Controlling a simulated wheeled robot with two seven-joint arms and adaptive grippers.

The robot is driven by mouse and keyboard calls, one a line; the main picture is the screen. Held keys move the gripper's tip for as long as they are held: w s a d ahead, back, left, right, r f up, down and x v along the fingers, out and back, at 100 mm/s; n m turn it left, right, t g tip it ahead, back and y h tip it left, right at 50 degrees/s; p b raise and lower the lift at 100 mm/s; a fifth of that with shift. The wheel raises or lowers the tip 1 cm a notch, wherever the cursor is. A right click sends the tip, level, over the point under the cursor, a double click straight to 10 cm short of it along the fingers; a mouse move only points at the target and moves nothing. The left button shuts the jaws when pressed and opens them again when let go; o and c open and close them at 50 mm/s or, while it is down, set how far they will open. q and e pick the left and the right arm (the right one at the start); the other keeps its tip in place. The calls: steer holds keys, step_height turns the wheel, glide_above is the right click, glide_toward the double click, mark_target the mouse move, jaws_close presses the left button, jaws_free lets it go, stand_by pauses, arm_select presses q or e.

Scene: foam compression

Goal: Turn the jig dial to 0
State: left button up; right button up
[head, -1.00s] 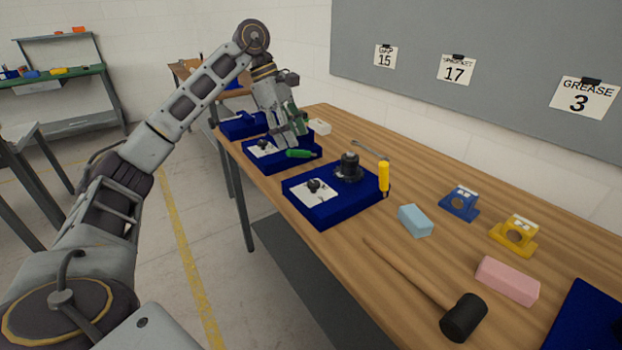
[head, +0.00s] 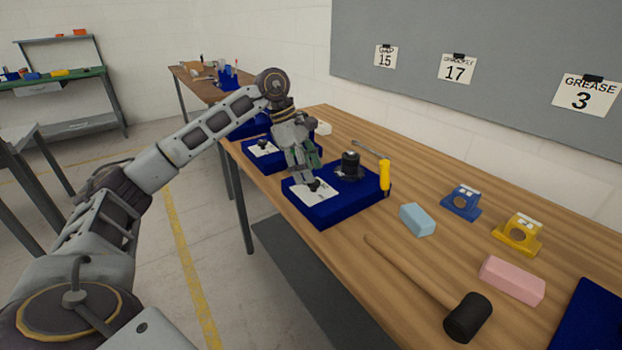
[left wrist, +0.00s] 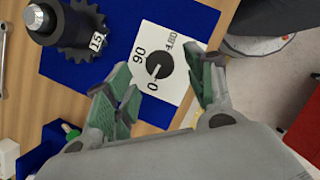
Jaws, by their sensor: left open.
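The jig is a blue block (head: 335,214) with a white dial card (head: 322,194) on top. In the left wrist view a round black knob (left wrist: 160,65) sits on the white card (left wrist: 150,37), marked 90, 0 and what looks like 180. A small light mark shows on the knob, but I cannot read its setting surely. My left gripper (head: 308,180) is open over the card. In the left wrist view its green-padded fingers (left wrist: 165,88) stand apart, the knob showing between and beyond them; no contact is clear. My right gripper is not in view.
A dark toothed part (left wrist: 85,28) tagged 15 stands on the same block, beside the card. A yellow-handled tool (head: 384,176) is at its right edge. A second blue jig (head: 285,157) lies behind. A light-blue block (head: 417,219) and a mallet (head: 467,317) lie to the right.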

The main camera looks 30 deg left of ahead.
mark_target(314, 186)
arm_select(q)
steer(key=shift+x, duration=1.45)
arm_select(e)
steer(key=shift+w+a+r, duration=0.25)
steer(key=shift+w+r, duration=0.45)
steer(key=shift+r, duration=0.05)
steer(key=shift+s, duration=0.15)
arm_select(q)
steer(key=c, duration=1)
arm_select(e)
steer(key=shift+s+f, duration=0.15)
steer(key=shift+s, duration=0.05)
arm_select(q)
steer(key=shift+n, duration=0.5)
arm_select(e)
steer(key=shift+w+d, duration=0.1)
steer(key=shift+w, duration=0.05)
arm_select(q)
steer(key=shift+t, duration=0.3)
steer(key=shift+r+n, duration=0.1)
steer(key=shift+n, duration=0.2)
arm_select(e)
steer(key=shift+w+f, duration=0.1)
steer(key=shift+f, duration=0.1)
